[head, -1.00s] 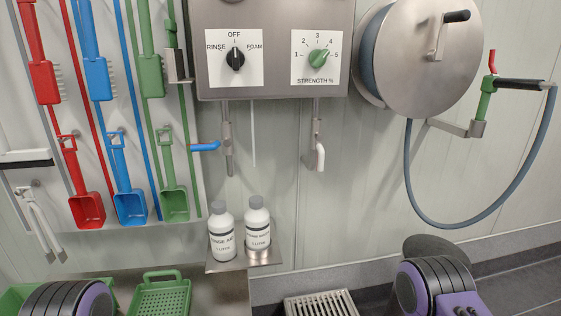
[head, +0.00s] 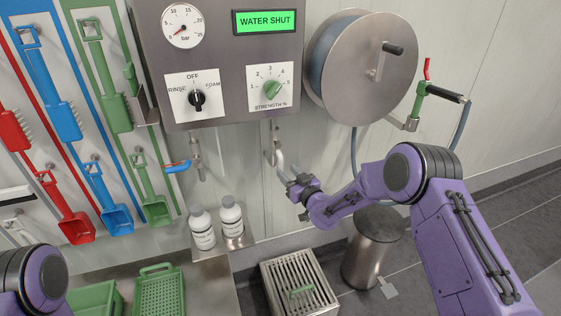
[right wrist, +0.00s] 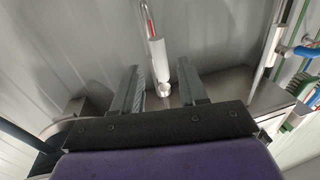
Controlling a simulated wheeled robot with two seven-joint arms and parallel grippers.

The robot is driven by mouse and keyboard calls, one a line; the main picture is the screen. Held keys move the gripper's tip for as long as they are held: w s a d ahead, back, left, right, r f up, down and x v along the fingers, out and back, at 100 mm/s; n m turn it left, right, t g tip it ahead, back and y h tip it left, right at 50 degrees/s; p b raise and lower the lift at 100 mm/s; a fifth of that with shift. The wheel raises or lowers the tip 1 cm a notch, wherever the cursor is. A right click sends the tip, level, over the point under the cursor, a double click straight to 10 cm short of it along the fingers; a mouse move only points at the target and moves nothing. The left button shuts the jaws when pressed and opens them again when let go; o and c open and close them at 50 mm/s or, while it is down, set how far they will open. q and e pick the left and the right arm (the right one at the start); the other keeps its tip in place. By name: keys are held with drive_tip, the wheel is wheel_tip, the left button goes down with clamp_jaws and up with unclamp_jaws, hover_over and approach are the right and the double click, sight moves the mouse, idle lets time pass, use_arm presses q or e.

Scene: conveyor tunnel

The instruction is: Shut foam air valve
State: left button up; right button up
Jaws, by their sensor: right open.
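The white-handled lever (head: 281,160) hangs down from its valve pipe under the right side of the steel control box (head: 220,115). I take it for the foam air valve. My right gripper (head: 291,181) is open at the lever's lower end. In the right wrist view the white lever (right wrist: 157,58) appears between the two spread fingers (right wrist: 158,82); I cannot tell whether they touch it. The blue lever (head: 178,166), on the left pipe, points sideways to the left. The display (head: 265,21) reads WATER SHUT. My left gripper is out of view.
Two white bottles (head: 203,228) stand on a small shelf left of my right gripper. A hose reel (head: 362,68) hangs above my right arm. A steel bin (head: 372,245) and a floor grate (head: 299,286) are below. Coloured tools hang at left.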

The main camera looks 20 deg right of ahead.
sight(282, 167)
drive_tip(key=x, duration=0.5)
drive_tip(key=shift+w+a, duration=0.1)
drive_tip(key=shift+w, duration=0.15)
clamp_jaws()
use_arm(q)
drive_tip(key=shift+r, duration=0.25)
